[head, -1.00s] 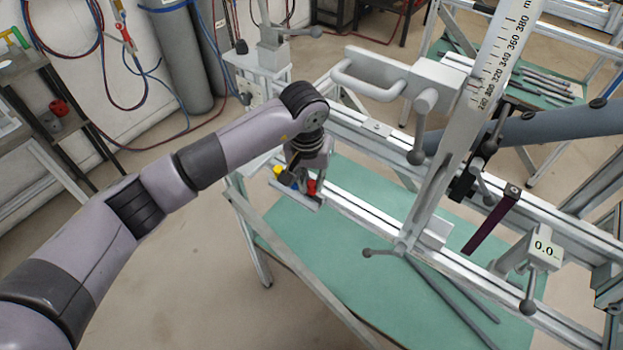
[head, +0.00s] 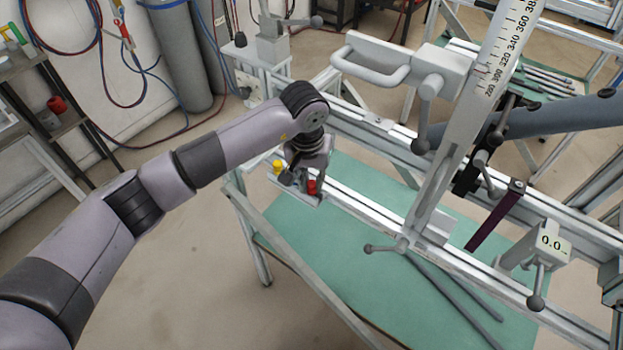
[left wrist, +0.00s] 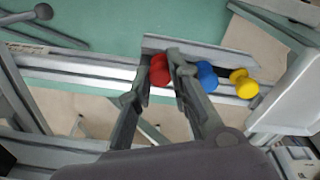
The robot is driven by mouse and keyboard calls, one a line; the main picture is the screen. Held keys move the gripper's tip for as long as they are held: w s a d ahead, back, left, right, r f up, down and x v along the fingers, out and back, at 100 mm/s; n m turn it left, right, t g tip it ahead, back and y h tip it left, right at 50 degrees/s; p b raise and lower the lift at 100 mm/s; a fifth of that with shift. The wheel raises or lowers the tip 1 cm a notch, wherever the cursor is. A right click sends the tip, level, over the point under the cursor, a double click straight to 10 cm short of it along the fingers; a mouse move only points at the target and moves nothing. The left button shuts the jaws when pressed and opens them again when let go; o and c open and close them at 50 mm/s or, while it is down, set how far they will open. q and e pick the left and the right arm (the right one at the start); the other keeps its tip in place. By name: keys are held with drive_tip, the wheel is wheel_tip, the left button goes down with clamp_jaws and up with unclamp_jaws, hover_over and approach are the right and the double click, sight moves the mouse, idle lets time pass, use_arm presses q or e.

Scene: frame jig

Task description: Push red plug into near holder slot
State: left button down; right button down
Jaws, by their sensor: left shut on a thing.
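The red plug (left wrist: 160,70) is between the two fingers of my left gripper (left wrist: 162,78), which is shut on it. In the head view the red plug (head: 312,187) shows just below my left gripper (head: 304,180). The grey holder (left wrist: 205,52) is a small tray on the frame rail. A blue plug (left wrist: 207,76) and a yellow plug (left wrist: 243,83) stand at it, to the right of the red plug in the wrist view. The fingers hide the red plug's lower end, so its seating in the slot cannot be told.
The aluminium frame rail (head: 365,212) runs beside the holder, over a green table (head: 300,235). A purple strip (head: 494,217) is near my right gripper. The floor at lower left is clear.

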use_arm(q)
drive_tip(key=c, duration=1.4)
unclamp_jaws()
drive_tip(key=r, duration=0.8)
drive_tip(key=s+r, duration=0.1)
drive_tip(key=r, duration=0.3)
drive_tip(key=shift+a, duration=0.3)
drive_tip(key=shift+f, duration=0.1)
